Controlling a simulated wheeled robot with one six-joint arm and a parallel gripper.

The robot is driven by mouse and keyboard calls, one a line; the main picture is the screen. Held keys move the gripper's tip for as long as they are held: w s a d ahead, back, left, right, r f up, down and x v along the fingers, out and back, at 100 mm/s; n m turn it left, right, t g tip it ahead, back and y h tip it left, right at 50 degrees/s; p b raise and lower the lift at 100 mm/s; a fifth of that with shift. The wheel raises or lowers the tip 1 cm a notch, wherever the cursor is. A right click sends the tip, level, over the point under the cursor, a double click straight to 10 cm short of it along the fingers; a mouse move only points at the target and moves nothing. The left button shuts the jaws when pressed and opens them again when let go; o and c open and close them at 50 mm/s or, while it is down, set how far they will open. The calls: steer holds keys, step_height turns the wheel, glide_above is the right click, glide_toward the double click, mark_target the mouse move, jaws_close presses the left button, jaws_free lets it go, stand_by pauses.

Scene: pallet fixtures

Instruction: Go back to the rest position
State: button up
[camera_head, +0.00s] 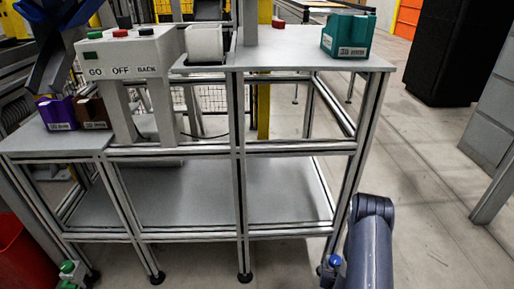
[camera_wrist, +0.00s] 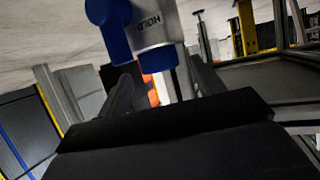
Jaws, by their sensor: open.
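My gripper (camera_wrist: 163,68) shows in the camera_wrist view, with its two dark fingers apart and the wide dark gripper body below them. A pale grey fitting marked HOLD, with blue parts (camera_wrist: 109,14), shows beyond the fingers, its lettering upside down. I cannot tell how far it is from the fingertips; no contact is clear. In the camera_head view my dark arm rises at the lower right, beside the workbench, and the gripper is out of view. A small blue-topped fitting (camera_head: 335,262) sits low by the bench's right leg.
The metal-framed workbench (camera_head: 290,62) carries a GO/OFF/BACK button box (camera_head: 124,70), a teal bin (camera_head: 345,36), and purple (camera_head: 56,113) and brown (camera_head: 92,112) bins. A red bin (camera_head: 24,255) stands lower left. Floor right of the bench is clear, toward a black cabinet (camera_head: 456,55).

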steer(key=shift+x, duration=1)
steer(key=shift+s+y, duration=0.1)
steer(key=shift+y, duration=0.2)
